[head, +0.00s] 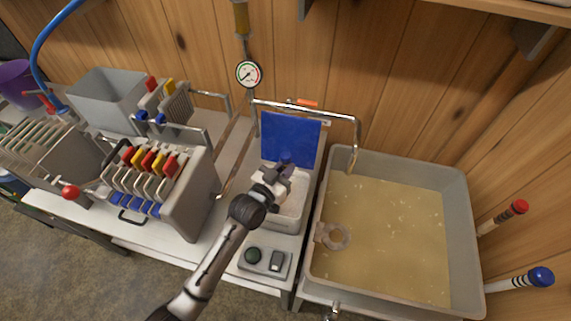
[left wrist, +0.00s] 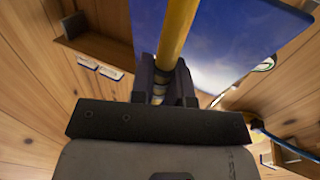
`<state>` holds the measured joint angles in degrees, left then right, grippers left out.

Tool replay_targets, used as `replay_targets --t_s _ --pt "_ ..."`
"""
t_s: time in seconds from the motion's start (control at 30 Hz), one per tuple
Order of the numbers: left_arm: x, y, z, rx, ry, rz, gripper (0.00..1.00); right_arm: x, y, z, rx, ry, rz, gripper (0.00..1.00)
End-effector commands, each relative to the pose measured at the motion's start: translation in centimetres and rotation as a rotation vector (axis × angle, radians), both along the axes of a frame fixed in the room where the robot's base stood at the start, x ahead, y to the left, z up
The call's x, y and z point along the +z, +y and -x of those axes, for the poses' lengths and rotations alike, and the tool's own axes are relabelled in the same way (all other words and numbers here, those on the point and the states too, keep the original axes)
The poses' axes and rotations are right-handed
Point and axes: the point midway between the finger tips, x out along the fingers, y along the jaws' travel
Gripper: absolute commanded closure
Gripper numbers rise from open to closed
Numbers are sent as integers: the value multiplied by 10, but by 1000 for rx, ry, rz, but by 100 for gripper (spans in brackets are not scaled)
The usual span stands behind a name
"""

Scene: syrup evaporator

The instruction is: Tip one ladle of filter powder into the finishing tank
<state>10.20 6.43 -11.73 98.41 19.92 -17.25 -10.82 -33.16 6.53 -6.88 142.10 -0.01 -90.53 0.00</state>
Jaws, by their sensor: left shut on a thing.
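The filter powder is pale and lies in a light grey bin (head: 283,222) whose blue lid (head: 290,139) stands open. My left gripper (head: 284,167) is over this bin, in front of the lid. In the left wrist view my left gripper (left wrist: 163,82) is shut on a yellow rod-like handle (left wrist: 176,30), seemingly the ladle's. The ladle's bowl is hidden, so I cannot tell whether it holds powder. The finishing tank (head: 464,215), a wide grey basin of amber liquid, stands right of the bin. My right gripper is not in view.
A chrome pipe (head: 310,109) arches above the lid and ends over the tank's back left corner. A ring-shaped fitting (head: 335,237) sits at the tank's left side. A filter press (head: 190,205) stands left of the bin. A small switch panel (head: 265,262) lies in front.

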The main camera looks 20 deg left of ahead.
Motion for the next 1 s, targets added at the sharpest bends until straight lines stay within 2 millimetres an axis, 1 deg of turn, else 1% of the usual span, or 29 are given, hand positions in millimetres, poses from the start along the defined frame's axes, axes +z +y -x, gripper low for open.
replay_targets --t_s 0.03,0.1,0.4,0.63,1.0 --pt "-10 0 1 -1 4 0 100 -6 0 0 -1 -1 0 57" --pt "-16 0 1 -2 6 0 100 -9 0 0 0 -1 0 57" --pt "-35 0 1 -1 6 0 100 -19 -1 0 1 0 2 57" --pt "-41 0 1 -2 7 0 100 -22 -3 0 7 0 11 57" --pt "-41 -1 1 -2 7 0 100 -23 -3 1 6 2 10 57"
